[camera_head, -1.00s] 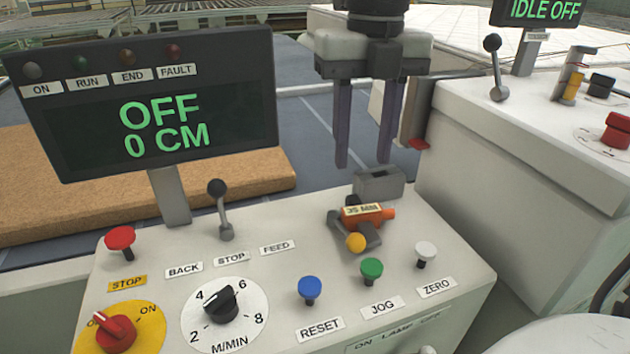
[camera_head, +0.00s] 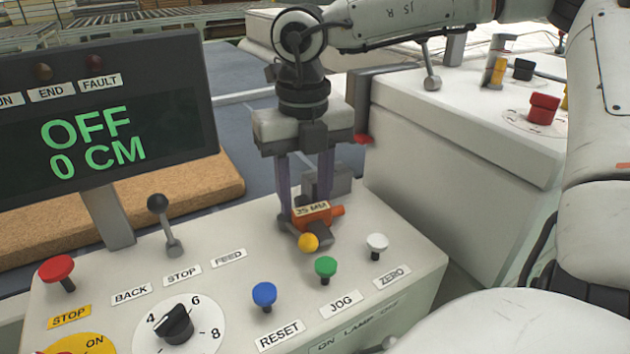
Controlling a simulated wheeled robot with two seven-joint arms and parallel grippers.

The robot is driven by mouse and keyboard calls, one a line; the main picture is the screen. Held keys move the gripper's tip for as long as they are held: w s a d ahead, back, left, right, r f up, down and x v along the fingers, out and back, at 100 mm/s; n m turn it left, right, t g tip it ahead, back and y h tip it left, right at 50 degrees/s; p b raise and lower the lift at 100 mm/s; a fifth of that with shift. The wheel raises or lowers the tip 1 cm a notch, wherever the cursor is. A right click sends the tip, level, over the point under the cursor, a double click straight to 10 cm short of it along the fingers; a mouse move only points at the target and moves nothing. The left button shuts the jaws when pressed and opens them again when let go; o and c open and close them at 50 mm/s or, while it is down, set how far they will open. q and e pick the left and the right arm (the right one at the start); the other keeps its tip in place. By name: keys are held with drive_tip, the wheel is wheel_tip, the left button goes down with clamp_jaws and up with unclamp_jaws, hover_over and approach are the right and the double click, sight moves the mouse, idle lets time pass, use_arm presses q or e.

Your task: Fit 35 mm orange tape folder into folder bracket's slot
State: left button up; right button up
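The orange tape folder (camera_head: 322,217) has a "35 MM" label, a yellow knob and grey parts, and lies on top of the white console. A grey block with a slot, which looks like the folder bracket (camera_head: 342,182), stands just behind it, partly hidden by my gripper. My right gripper (camera_head: 304,206) points down with its two fingers apart, their tips low at the labelled body of the folder. I cannot tell whether the fingers touch it. My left gripper is out of view.
The console (camera_head: 220,283) carries a blue button (camera_head: 264,296), a green button (camera_head: 326,268), a white button (camera_head: 377,244) and a lever (camera_head: 166,222) near the folder. A display (camera_head: 97,135) stands at left. A white cabinet (camera_head: 470,150) stands at right.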

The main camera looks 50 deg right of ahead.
clamp_jaws()
